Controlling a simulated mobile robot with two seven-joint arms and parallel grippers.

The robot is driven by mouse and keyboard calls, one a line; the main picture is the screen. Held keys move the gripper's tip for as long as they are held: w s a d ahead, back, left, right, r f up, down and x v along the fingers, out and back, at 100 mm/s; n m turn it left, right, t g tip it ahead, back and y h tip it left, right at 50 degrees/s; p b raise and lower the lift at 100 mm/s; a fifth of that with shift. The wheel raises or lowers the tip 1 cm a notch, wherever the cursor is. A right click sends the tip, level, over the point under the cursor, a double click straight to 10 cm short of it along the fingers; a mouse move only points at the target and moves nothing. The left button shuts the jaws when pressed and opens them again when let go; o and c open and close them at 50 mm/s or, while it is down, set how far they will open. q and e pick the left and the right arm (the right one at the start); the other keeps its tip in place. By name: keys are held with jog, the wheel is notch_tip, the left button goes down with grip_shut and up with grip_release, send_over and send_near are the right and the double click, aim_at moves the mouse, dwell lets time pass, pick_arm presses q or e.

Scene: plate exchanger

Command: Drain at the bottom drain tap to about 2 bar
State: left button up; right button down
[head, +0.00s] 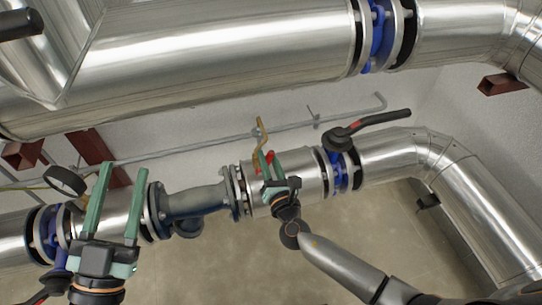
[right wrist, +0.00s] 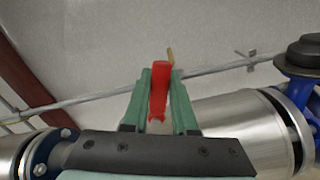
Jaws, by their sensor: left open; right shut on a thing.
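A small tap with a red lever (right wrist: 159,85) sits above the lower silver pipe. A thin brass spout (head: 261,135) rises behind it. My right gripper (head: 270,160) is shut on the red lever; in the right wrist view its green fingers (right wrist: 159,95) stand on both sides of it. The tap's body is mostly hidden by the gripper. My left gripper (head: 123,168) is open and empty, in front of the lower pipe at the left. A round gauge (head: 66,180) stands beside it; its face cannot be read.
A black-handled valve (head: 345,140) with a blue body stands right of my right gripper. A grey-blue flanged fitting (head: 195,202) lies between the grippers. A large silver pipe (head: 220,50) crosses above. A thin grey pipe (head: 200,146) runs along the wall.

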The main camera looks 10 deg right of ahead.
pick_arm(q)
jog(key=shift+w+f+g+y, duration=0.3)
jog(key=shift+f, duration=0.4)
pick_arm(e)
jog(key=shift+a, duration=0.15)
jog(key=c, duration=0.7)
grip_release()
jog(key=shift+s, duration=0.15)
pick_arm(q)
notch_tip(320, 180, down, 7)
jog(key=w+n+g+y+p, duration=0.1)
jog(key=n+g+y, duration=0.1)
jog(key=shift+w+a+r, duration=0.15)
jog(key=shift+a, duration=0.15)
pick_arm(e)
jog(key=s, duration=1.2)
jog(key=shift+s+d, duration=0.15)
jog(key=shift+d, duration=0.05)
